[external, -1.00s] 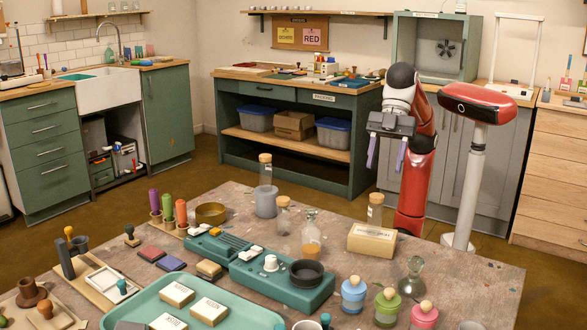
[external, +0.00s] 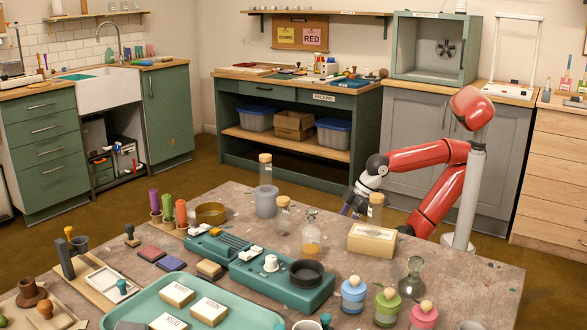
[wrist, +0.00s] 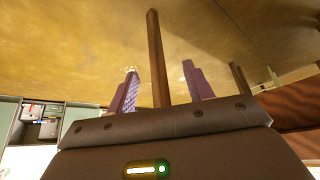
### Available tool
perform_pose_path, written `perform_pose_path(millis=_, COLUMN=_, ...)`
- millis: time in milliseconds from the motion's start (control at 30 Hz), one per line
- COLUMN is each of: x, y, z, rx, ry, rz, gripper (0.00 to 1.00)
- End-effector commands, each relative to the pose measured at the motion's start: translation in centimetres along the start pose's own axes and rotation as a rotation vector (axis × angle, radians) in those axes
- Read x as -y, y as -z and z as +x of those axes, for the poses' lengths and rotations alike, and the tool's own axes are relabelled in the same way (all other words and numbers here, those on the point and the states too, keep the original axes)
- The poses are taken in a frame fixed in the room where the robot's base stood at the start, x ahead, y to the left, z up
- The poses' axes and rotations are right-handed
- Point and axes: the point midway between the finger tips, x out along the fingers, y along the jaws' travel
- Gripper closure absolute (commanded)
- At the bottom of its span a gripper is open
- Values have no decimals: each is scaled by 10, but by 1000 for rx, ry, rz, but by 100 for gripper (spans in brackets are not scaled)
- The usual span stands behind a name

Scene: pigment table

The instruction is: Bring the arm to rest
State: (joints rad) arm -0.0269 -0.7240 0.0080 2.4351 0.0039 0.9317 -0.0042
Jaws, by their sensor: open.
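My gripper (external: 347,208) is low at the far edge of the work table (external: 430,262) in the external view, partly hidden by the things on it. My red arm is bent, with its elbow out to the right and its forearm reaching left and down. In the wrist view my gripper (wrist: 162,84) shows two purple fingers apart, with nothing held between them. A brown post stands beyond the fingers there, against a yellow-brown surface.
A corked glass bottle (external: 376,208) and a cream box (external: 371,240) stand on the table close to my gripper. A teal device (external: 285,282) and several jars sit nearer the camera. The green packing bench (external: 350,150) is behind, with open floor between it and the table.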

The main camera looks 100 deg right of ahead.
Motion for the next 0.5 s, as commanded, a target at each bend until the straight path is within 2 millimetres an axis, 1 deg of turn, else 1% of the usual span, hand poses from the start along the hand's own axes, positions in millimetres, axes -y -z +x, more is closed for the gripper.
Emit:
perform_pose_path(millis=33, x=-5, y=-10, z=6, rx=3, ry=-9, rz=19, gripper=49)
perform_pose_path(millis=100, x=-8, y=-16, z=11, rx=4, ry=-14, rz=32, gripper=49)
perform_pose_path(millis=167, x=-9, y=-19, z=13, rx=6, ry=-16, rz=36, gripper=49)
perform_pose_path(millis=400, x=-9, y=-18, z=12, rx=7, ry=-15, rz=35, gripper=49)
perform_pose_path(millis=500, x=-8, y=-12, z=1, rx=7, ry=-15, rz=34, gripper=49)
